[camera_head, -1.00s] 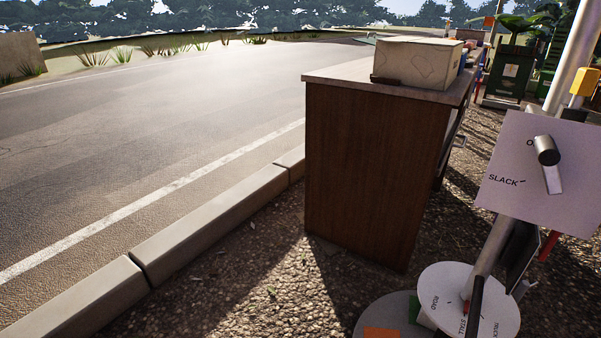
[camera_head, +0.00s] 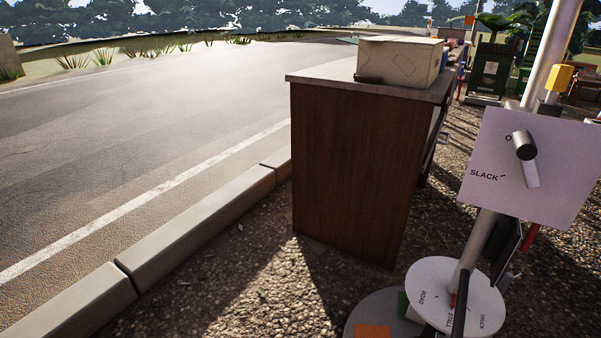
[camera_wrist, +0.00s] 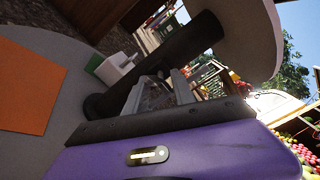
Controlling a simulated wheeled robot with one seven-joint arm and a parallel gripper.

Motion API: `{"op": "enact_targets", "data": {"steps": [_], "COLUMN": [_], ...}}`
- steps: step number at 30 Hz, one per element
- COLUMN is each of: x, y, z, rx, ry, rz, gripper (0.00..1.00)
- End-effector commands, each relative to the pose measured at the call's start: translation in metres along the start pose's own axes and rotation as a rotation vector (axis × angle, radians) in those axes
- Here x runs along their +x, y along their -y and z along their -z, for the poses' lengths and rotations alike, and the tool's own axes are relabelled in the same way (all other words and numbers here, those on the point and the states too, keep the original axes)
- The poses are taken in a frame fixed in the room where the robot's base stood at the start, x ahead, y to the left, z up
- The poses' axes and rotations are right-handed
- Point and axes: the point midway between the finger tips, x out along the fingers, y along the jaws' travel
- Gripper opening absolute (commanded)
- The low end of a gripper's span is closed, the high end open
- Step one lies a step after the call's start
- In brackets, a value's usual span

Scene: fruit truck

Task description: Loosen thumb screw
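A white panel (camera_head: 500,200) marked "SLACK" is at the right of the head view. A black knob (camera_head: 525,145) with a white pointer sits on it; I cannot tell if this is the thumb screw. Below it, a white disc (camera_head: 427,275) marked ROAD, STALL and TRUCK surrounds a slanted post. In the wrist view, my purple gripper (camera_wrist: 157,82) has two grey fingers apart, close to a black post (camera_wrist: 195,42). Nothing is clearly held between them. I cannot tell whether they touch the post. My gripper is not clearly visible in the head view.
A grey round base with an orange patch (camera_head: 372,331) lies at the bottom; the patch also shows in the wrist view (camera_wrist: 28,85). A wooden counter (camera_head: 345,170) bearing a cardboard box (camera_head: 398,62) stands left of the panel. Gravel, a kerb (camera_head: 200,217) and empty road lie further left.

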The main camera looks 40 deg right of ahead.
Motion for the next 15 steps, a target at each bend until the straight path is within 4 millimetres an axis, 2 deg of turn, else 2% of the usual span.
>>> {"op": "enact_targets", "data": {"steps": [2,9,15], "x": [0.000,-0.002,-0.017], "y": [-0.001,-0.001,0.000], "z": [0.001,0.002,0.001], "rx": [0.051,0.048,0.047], "ry": [-0.002,-0.003,-0.002], "rz": [-0.001,-0.002,-0.003], "gripper": [0.29,0.29,0.29]}}
